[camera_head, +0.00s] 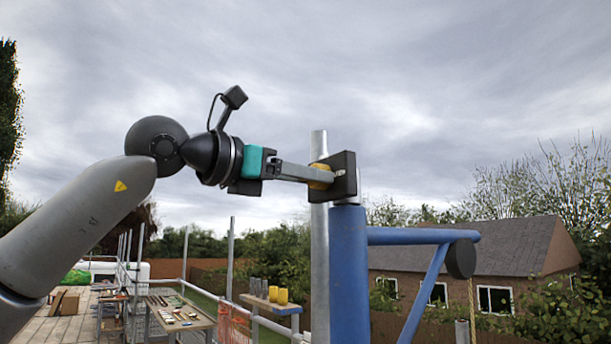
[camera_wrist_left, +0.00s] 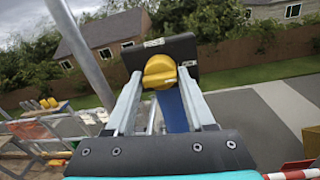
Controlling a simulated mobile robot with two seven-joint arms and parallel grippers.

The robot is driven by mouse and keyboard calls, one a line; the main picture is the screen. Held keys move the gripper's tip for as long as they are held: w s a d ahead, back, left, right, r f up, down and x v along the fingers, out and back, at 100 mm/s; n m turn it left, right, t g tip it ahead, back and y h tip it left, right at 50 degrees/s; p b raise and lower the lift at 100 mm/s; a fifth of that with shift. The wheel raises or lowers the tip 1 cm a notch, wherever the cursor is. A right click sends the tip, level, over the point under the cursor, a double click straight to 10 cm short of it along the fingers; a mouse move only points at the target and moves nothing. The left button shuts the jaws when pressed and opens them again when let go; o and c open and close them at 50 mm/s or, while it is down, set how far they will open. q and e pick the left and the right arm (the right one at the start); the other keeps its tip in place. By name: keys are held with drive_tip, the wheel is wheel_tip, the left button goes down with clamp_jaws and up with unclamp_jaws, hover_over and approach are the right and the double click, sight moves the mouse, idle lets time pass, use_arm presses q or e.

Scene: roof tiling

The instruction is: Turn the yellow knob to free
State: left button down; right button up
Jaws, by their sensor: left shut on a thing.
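The yellow knob (camera_head: 319,168) sits on a dark plate (camera_head: 345,172) at the top of a blue post. In the left wrist view the knob (camera_wrist_left: 160,70) is round with a raised bar across it, and small white labels on the dark plate (camera_wrist_left: 178,48) are too small to read. My left gripper (camera_head: 322,178) reaches in from the left, its fingers nearly level. In the left wrist view its two fingers (camera_wrist_left: 161,80) lie on either side of the knob and are shut on it. My right gripper is in neither view.
The blue post (camera_head: 349,270) carries a blue arm with a dark round end (camera_head: 460,258) to the right. A grey metal pole (camera_head: 319,240) stands close beside the knob. Below left are a table with tools (camera_head: 180,316) and a shelf with yellow cylinders (camera_head: 278,295).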

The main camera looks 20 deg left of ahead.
use_arm(q)
drive_tip(key=shift+s+r+n+g+h+b, duration=0.2)
drive_tip(key=shift+n+b, duration=0.25)
drive_tip(key=shift+n, duration=2.4)
drive_tip(key=shift+w+r+n+g+h+b, duration=0.1)
drive_tip(key=shift+n+g+b, duration=0.25)
drive_tip(key=shift+n, duration=2.45)
drive_tip(key=shift+s+r+n+g+h+b, duration=0.15)
drive_tip(key=shift+n+b, duration=0.4)
drive_tip(key=shift+n, duration=2.3)
drive_tip(key=shift+w, duration=0.1)
drive_tip(key=c, duration=0.7)
unclamp_jaws()
drive_tip(key=o, duration=0.4)
drive_tip(key=shift+f, duration=0.15)
drive_tip(key=shift+w, duration=0.1)
